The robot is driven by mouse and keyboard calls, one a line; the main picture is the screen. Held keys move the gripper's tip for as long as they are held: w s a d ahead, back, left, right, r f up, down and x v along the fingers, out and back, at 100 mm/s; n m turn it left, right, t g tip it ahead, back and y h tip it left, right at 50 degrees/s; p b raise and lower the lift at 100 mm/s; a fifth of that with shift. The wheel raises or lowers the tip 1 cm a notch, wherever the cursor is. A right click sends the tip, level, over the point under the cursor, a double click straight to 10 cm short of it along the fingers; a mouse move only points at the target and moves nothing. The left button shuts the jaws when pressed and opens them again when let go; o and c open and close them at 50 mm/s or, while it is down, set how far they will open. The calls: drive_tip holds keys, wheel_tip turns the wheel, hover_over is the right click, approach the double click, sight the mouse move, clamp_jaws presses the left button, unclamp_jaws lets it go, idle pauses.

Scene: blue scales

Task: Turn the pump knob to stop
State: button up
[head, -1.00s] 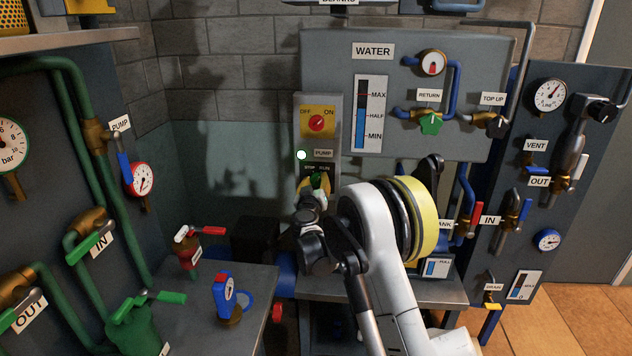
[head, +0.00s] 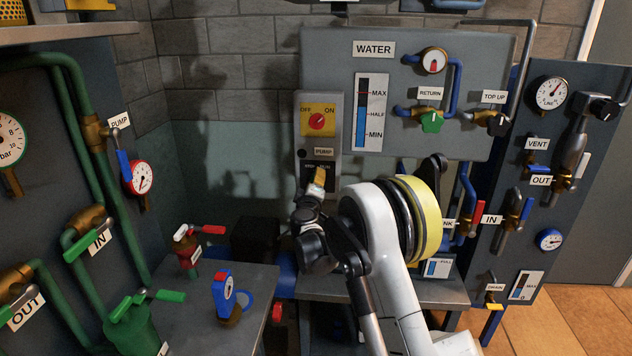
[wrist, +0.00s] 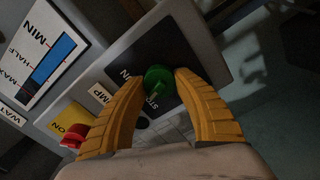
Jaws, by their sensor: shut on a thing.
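The pump panel (head: 337,133) stands at the middle of the head view, with a PUMP label (head: 324,152) above its lower dark plate. My gripper (head: 319,180) is at that plate and hides the pump knob there. In the wrist view the green pump knob (wrist: 158,76) sits between my two yellow fingers, and my gripper (wrist: 159,84) is shut on it. The knob's pale pointer is turned toward the STOP label (wrist: 152,102). The RUN label is partly covered by a finger. The small lamp (head: 301,153) left of the PUMP label is dark.
A red OFF/ON switch (head: 317,121) sits above on the same panel. The WATER board (head: 460,60) with a level gauge and valves is to the right. Green pipes and valves line the left wall. A blue gauge device (head: 224,295) stands on the lower bench.

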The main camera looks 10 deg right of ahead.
drive_tip(key=shift+n, duration=1.6)
drive_tip(key=o, duration=1.2)
drive_tip(key=v, duration=1.2)
